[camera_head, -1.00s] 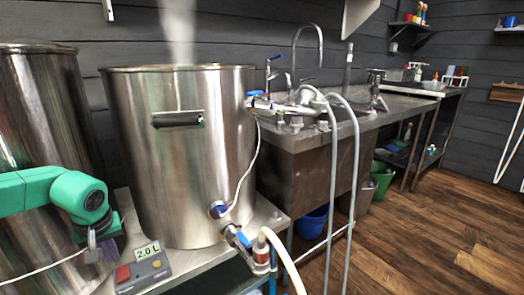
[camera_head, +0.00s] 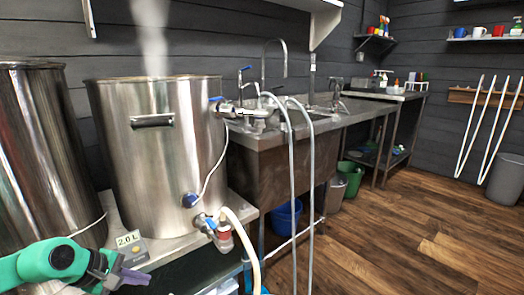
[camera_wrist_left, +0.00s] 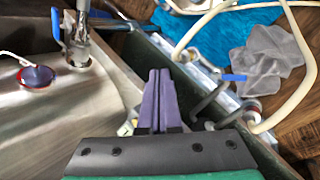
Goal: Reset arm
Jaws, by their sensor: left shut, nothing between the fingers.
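My left gripper (camera_head: 136,277) is at the lower left of the head view, at the end of my green arm. It is in front of the steel bench and close to the small controller box (camera_head: 130,248) with the 2.0 L display, which it partly hides. In the left wrist view the purple fingers of the left gripper (camera_wrist_left: 160,84) are together with nothing between them. My right gripper is in neither view.
A large steaming steel kettle (camera_head: 158,150) stands on the bench, with a valve and pale hose (camera_head: 243,240) at its front. Another steel vessel (camera_head: 45,150) is at the left. A sink (camera_head: 270,165) stands beyond. Wooden floor (camera_head: 400,240) is open at the right.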

